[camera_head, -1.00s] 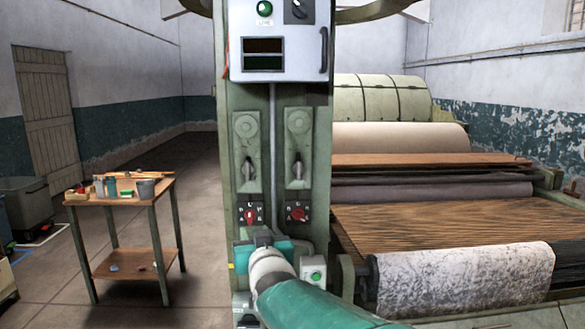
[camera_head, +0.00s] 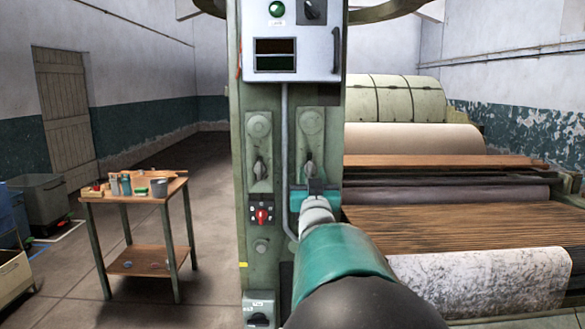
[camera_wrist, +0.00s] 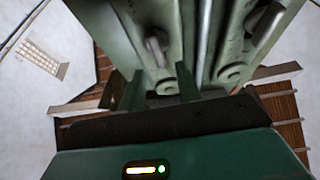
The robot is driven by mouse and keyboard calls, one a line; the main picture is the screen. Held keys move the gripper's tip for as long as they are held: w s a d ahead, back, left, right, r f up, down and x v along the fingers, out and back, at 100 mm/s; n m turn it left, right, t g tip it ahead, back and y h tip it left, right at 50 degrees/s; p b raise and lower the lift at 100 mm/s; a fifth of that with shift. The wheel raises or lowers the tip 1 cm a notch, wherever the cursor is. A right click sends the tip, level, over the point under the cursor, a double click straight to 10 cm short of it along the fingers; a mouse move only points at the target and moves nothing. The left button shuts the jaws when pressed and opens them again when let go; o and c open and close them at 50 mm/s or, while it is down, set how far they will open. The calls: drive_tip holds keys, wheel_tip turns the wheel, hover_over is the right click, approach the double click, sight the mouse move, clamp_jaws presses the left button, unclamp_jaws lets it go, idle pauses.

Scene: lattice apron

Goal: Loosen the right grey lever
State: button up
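The right grey lever (camera_head: 309,168) hangs on its upright green plate on the right side of the machine column, in the head view. The same lever (camera_wrist: 157,45) shows in the wrist view, ahead of my finger tips and roughly in line with the gap between them. My gripper (camera_wrist: 159,74) has its two dark green fingers apart, with nothing seen held. In the head view, my gripper (camera_head: 315,190) is just below and in front of the right lever, and partly covers its lower end. I cannot tell whether they touch.
A control box (camera_head: 290,45) is above. A roller machine (camera_head: 470,225) stands at right, a small table (camera_head: 140,197) at left.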

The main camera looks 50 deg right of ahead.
sight(311, 165)
drive_tip(key=shift+x, duration=1.8)
drive_tip(key=shift+c, duration=0.2)
clamp_jaws()
drive_tip(key=shift+w+n, duration=0.1)
drive_tip(key=shift+n, duration=0.3)
drive_tip(key=n+t+y, duration=0.1)
drive_tip(key=n, duration=0.2)
drive_tip(key=n+t+y, duration=0.1)
drive_tip(key=n, duration=0.1)
drive_tip(key=n+y, duration=0.2)
drive_tip(key=n, duration=0.1)
drive_tip(key=shift+w+a+f+n+t, duration=0.2)
drive_tip(key=shift+a+n+t, duration=0.1)
drive_tip(key=shift+t, duration=0.1)
drive_tip(key=n+y, duration=0.1)
drive_tip(key=n, duration=0.1)
drive_tip(key=n+y, duration=0.1)
drive_tip(key=n, duration=0.2)
drive_tip(key=n+y, duration=0.1)
drive_tip(key=n, duration=0.1)
drive_tip(key=shift+w+a+f, duration=0.1)
drive_tip(key=shift+w+f, duration=0.1)
drive_tip(key=shift+w, duration=0.05)
drive_tip(key=shift+n+y, duration=0.3)
